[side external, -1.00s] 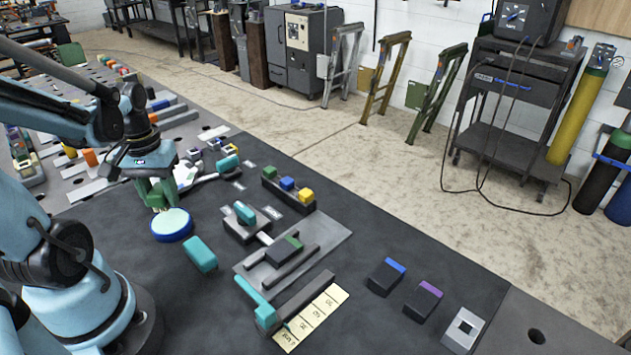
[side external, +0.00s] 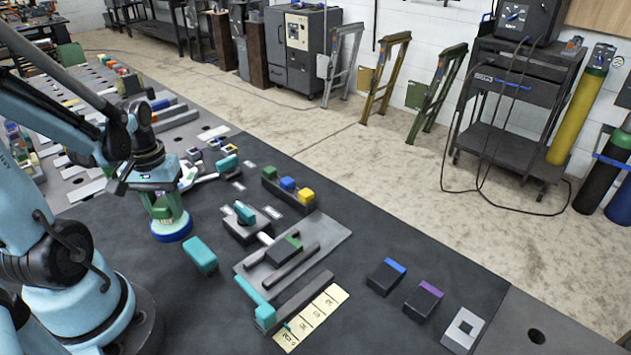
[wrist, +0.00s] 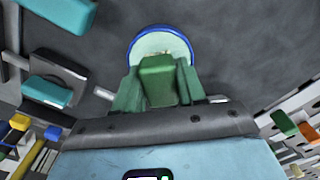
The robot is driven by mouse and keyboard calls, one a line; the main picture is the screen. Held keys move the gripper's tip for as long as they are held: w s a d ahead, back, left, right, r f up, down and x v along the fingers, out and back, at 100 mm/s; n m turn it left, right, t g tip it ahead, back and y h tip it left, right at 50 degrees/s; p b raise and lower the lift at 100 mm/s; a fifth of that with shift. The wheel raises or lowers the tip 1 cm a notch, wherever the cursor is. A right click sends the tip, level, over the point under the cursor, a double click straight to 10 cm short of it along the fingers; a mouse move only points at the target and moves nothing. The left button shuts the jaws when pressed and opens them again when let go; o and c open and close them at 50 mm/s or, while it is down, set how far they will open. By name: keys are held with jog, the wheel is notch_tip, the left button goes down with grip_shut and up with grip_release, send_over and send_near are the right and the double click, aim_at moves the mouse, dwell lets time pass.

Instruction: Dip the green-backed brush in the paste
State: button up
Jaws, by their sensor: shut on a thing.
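The paste dish (side external: 172,236) is a round, blue-rimmed dish with pale contents, on the dark mat. It also shows at the top of the wrist view (wrist: 160,34). My gripper (side external: 164,209) is over the dish, low down, with its green fingers shut on the green-backed brush (wrist: 157,78). In the wrist view the green block of the brush sits between the two fingers and overlaps the near part of the dish. The bristles are mostly hidden, so I cannot tell whether they touch the paste.
A teal block (side external: 200,256) stands just right of the dish. A grey plate (side external: 325,236) with dark blocks and rails lies further right. A dark rack (side external: 289,190) holds coloured cubes. Dark blocks with blue (side external: 387,276) and purple (side external: 424,299) ends lie at the right.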

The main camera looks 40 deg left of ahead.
aim_at(163, 201)
jog(key=shift+f, duration=0.55)
dwell(1.4)
jog(key=shift+r, duration=0.15)
jog(key=shift+r, duration=3.4)
